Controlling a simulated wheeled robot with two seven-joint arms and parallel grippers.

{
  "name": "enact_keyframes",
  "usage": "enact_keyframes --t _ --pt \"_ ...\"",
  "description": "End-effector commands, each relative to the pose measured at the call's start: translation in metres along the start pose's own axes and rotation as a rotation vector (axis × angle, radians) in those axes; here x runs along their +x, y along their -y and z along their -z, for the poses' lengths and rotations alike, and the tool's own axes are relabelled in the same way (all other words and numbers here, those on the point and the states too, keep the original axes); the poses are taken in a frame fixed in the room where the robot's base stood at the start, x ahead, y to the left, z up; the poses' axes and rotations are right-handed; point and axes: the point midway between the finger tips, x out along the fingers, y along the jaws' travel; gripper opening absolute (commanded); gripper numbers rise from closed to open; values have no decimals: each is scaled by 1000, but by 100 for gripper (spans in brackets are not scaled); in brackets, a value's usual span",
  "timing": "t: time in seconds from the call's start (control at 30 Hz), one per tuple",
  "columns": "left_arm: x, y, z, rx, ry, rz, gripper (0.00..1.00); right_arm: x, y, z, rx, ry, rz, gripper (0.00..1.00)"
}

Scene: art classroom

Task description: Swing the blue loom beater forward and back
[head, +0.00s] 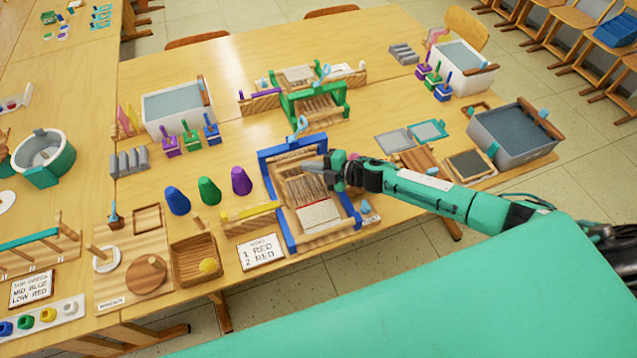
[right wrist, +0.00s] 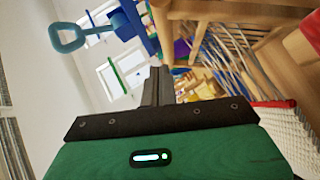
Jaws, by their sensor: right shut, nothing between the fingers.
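The blue loom (head: 281,218) stands on the table at the near edge, with pale warp threads and a strip of white and red weaving. Its blue beater bar (head: 291,147) spans the far end and carries a light blue loop handle (head: 298,127). In the right wrist view the loop handle (right wrist: 68,39) is at upper left, joined to blue parts. My right gripper (head: 311,168) is shut and empty over the loom's threads, on the near side of the beater and apart from the handle. Its fingers (right wrist: 156,84) show together in the wrist view. My left gripper is out of view.
A green loom (head: 316,104) stands just behind. Purple, green and blue cones (head: 209,191) and a sign card (head: 261,252) are left of the blue loom. Frames and a grey water tub (head: 512,132) are on the right, near my arm.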

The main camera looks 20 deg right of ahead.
Motion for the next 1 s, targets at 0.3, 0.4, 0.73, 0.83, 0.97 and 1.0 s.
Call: enact_keyframes --t 0.3,0.4,0.73,0.83,0.97,1.0 --pt "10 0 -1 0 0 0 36 13 -1 -12 -1 -1 0 0" --pt "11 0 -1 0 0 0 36 14 -1 -14 -1 -1 0 0" --pt "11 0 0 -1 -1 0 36 14 -1 -14 0 0 1 0" --pt "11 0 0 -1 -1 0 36 14 -1 -14 0 0 1 0" --pt "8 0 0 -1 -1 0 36 13 -3 -14 0 1 1 0" --pt "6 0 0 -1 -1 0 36 12 -5 -14 0 1 1 0"
